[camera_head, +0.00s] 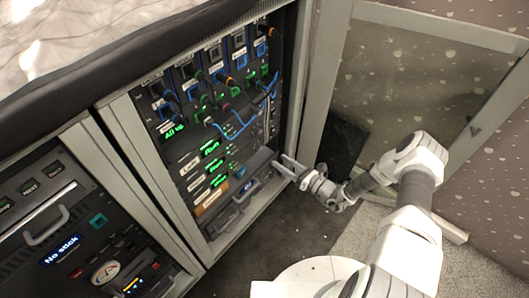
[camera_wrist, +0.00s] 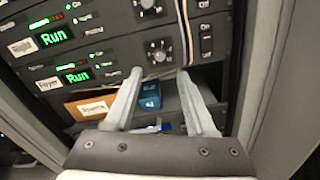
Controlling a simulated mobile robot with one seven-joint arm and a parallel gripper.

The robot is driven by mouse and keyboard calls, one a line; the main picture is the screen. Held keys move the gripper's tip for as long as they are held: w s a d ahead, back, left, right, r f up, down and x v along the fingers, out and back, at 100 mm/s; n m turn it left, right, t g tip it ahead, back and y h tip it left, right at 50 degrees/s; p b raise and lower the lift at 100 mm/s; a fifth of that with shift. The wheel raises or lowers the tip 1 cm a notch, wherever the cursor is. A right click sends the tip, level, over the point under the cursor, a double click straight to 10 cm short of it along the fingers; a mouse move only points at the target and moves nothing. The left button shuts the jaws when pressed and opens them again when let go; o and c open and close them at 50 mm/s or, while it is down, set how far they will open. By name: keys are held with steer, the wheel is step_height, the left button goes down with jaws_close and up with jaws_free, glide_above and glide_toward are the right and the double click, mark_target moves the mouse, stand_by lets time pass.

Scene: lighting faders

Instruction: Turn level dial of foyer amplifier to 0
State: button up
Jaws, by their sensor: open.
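The foyer amplifier is the dark rack unit with the white "Foyer" label (camera_wrist: 47,84) and a green "Run" display (camera_wrist: 77,75) in the wrist view. Its round black level dial (camera_wrist: 160,51) has pale marks around it; I cannot read its setting. My gripper (camera_wrist: 160,73) is open, with its two pale fingers just below the dial and on either side of it in the picture. Nothing is between the fingers, and I cannot tell if they touch the panel. In the head view my gripper (camera_head: 282,167) is at the lower right of the open rack.
Another amplifier with its own "Run" display (camera_wrist: 53,38) and dial (camera_wrist: 150,5) sits above. Below is an open shelf with a "Source" label (camera_wrist: 93,107) and a blue box (camera_wrist: 148,95). A cable hangs right of the dial. The cabinet door (camera_head: 385,90) stands open at right.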

mark_target(261, 148)
steer(key=b+x, duration=0.2)
steer(key=x, duration=0.7)
steer(key=shift+d, duration=0.1)
jaws_close()
